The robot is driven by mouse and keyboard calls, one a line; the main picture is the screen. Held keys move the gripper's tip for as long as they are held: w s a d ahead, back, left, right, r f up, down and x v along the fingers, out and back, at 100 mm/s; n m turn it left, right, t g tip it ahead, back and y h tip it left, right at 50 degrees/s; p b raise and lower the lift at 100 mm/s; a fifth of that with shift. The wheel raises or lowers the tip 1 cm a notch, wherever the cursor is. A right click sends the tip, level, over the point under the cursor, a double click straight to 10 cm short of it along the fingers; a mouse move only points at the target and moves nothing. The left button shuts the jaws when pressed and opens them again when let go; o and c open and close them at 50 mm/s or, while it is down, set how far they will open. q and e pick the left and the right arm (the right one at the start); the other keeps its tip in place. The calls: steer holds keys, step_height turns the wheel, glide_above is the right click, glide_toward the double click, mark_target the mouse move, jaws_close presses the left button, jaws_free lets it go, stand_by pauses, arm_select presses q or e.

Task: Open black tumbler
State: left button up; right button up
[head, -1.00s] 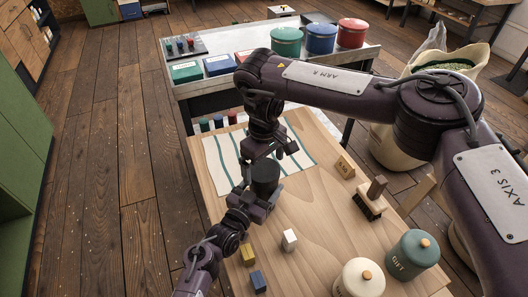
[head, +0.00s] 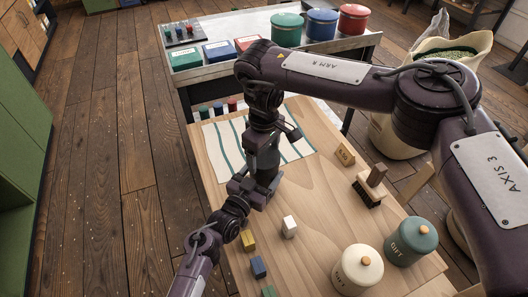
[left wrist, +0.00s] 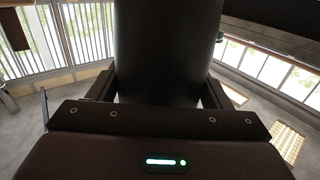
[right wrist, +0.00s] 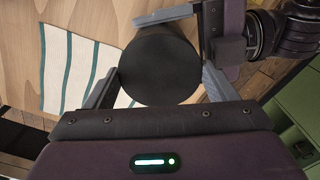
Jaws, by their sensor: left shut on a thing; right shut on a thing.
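The black tumbler (head: 268,174) stands upright between my two grippers near the striped cloth. My left gripper (head: 260,188) is shut around its body. In the left wrist view the dark body (left wrist: 166,50) fills the space between the fingers. My right gripper (head: 264,148) has come down from above and is shut on the top of the tumbler. In the right wrist view the round black top (right wrist: 160,68) sits between the fingers. The arms hide much of the tumbler in the head view, and I cannot make out the seam of a lid.
The striped cloth (head: 226,143) lies behind the tumbler. A white block (head: 289,227), yellow block (head: 248,240) and blue block (head: 258,267) lie in front. A brush (head: 369,188), cream canister (head: 357,270) and green canister (head: 411,241) stand at the right.

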steer(key=n, duration=1.2)
steer(key=shift+w+n, duration=0.1)
steer(key=shift+n, duration=0.2)
steer(key=n, duration=0.8)
steer(key=shift+r, duration=0.1)
steer(key=n, duration=0.4)
steer(key=shift+n, duration=0.4)
steer(key=n, duration=0.8)
steer(key=shift+n, duration=0.3)
steer(key=shift+r, duration=0.15)
